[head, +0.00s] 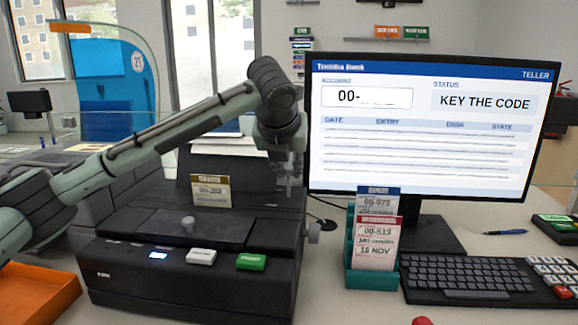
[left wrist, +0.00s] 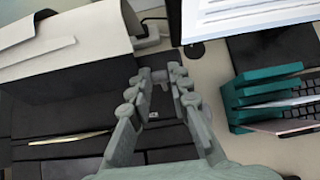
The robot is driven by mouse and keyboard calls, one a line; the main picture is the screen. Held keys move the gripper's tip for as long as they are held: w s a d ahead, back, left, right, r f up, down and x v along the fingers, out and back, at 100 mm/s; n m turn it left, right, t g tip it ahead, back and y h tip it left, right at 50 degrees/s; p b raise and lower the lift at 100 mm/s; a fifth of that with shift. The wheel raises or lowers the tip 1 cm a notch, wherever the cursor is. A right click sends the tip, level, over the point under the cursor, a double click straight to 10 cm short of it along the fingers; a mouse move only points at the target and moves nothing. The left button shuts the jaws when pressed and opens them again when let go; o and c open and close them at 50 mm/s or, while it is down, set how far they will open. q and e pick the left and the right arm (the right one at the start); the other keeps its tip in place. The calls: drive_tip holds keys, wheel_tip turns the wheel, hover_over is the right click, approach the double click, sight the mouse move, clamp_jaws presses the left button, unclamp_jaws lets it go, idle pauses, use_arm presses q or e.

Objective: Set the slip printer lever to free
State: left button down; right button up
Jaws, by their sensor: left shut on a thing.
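The black slip printer (head: 190,285) stands on the counter at left. A ticket marked 00- (head: 210,190) stands in it, and pale paper (head: 215,145) lies behind. My left arm reaches over the printer, and its gripper (head: 291,168) points down at the printer's back right side. In the left wrist view my left gripper (left wrist: 158,80) is shut on a small grey piece, apparently the printer lever (left wrist: 160,75), between its fingertips. The lever's setting marks cannot be read. My right gripper is not in view.
A teal rack (head: 361,281) with printed slips stands close to the printer's right side. A monitor (head: 420,130) reads KEY THE CODE, with a keyboard (head: 465,277) in front. An orange tray (head: 40,295) is at lower left. A glass screen stands at back left.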

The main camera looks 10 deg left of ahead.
use_arm(q)
drive_tip(key=shift+s+f+t, duration=0.1)
drive_tip(key=shift+s+t, duration=0.2)
drive_tip(key=shift+t, duration=0.1)
drive_tip(key=shift+s+f+t+b, duration=0.1)
drive_tip(key=shift+s+t+b, duration=0.25)
drive_tip(key=shift+t, duration=0.25)
drive_tip(key=shift+s+t, duration=0.3)
drive_tip(key=shift+t, duration=0.3)
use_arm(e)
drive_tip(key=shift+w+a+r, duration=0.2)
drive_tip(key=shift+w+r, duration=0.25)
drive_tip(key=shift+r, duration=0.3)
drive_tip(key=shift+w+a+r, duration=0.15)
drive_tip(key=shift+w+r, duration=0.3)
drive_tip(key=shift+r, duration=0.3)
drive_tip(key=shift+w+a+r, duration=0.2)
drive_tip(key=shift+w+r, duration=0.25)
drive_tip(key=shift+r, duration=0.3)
use_arm(q)
drive_tip(key=c, duration=1.7)
unclamp_jaws()
drive_tip(key=shift+s, duration=0.1)
drive_tip(key=v, duration=1.2)
drive_tip(key=shift+o, duration=0.5)
